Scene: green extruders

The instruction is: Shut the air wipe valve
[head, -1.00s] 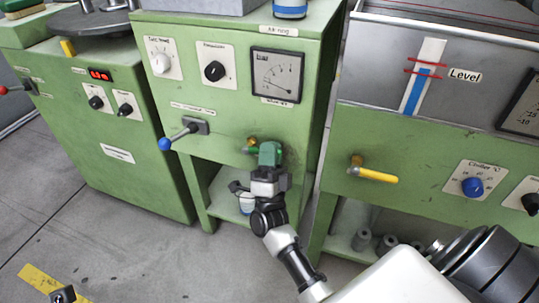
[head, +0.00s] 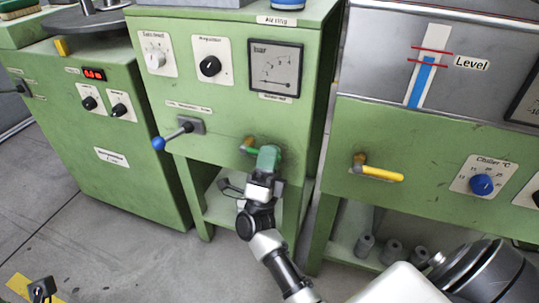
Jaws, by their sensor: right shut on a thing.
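The air wipe valve has a brass body (head: 247,143) low on the front of the middle green cabinet, under the "Air ring" label. Its green lever (head: 251,152) points right, roughly level along the panel, and its outer part is hidden in my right gripper. My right gripper (head: 268,158) reaches up from below and is shut on this lever. A dark piece at the bottom left edge looks like my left gripper (head: 42,290); its fingers are too small to read.
A blue-knobbed lever (head: 159,143) sticks out left of the valve. A bar gauge (head: 275,67) sits above it. A yellow-handled valve (head: 382,173) is on the right cabinet. Grey floor (head: 120,250) is open at front left.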

